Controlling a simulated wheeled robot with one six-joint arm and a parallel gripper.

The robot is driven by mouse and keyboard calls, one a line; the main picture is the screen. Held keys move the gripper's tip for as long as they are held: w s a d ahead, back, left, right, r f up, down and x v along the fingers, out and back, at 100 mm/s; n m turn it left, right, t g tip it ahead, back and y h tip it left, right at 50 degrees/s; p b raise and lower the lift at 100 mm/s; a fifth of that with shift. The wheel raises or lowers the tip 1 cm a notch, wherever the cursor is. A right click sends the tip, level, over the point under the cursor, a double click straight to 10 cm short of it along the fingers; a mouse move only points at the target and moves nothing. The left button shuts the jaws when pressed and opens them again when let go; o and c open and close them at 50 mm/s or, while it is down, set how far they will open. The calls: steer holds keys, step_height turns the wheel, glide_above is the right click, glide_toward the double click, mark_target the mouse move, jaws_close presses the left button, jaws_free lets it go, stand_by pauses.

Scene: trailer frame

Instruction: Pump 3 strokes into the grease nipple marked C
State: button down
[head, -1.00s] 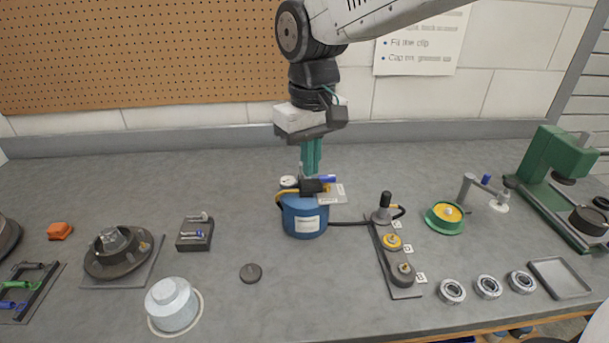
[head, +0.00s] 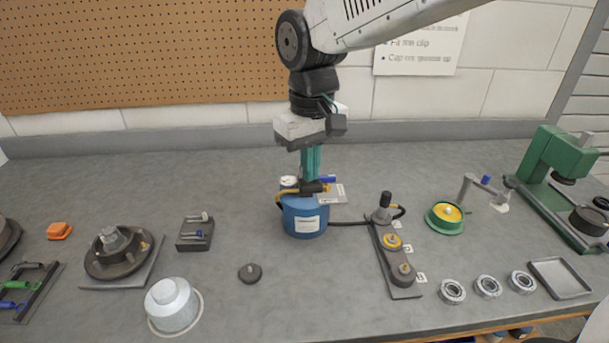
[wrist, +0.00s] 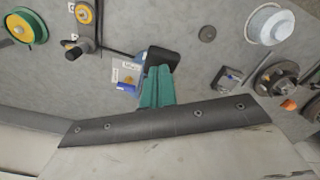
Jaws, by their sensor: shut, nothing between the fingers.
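A blue grease pump (head: 305,222) stands mid-bench with a gauge (head: 288,182) and a black lever grip (head: 313,187) on top. My gripper (head: 312,177), with teal fingers shut and empty, points down at the grip; tips and grip overlap in view, and I cannot tell if they touch. In the wrist view the fingers (wrist: 157,88) partly hide the pump (wrist: 143,60). A black hose (head: 347,224) runs to a coupler with a black handle (head: 385,203) at the far end of the nipple plate (head: 405,292). Small label tags stand beside the nipples; I cannot surely read which is C.
To the right are a green-and-yellow wheel (head: 444,216), several bearings (head: 488,287), a grey tray (head: 560,278) and a green press (head: 545,160). To the left are a hub (head: 117,250), a white capped container (head: 172,304) and a dark puck (head: 250,273). Bench behind the pump is clear.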

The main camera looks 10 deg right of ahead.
mark_target(311, 184)
steer(key=shift+s+f, duration=0.2)
steer(key=shift+f, duration=0.4)
steer(key=shift+s+f, duration=0.2)
steer(key=shift+f, duration=0.35)
steer(key=shift+s+f, duration=0.2)
steer(key=shift+f, duration=0.95)
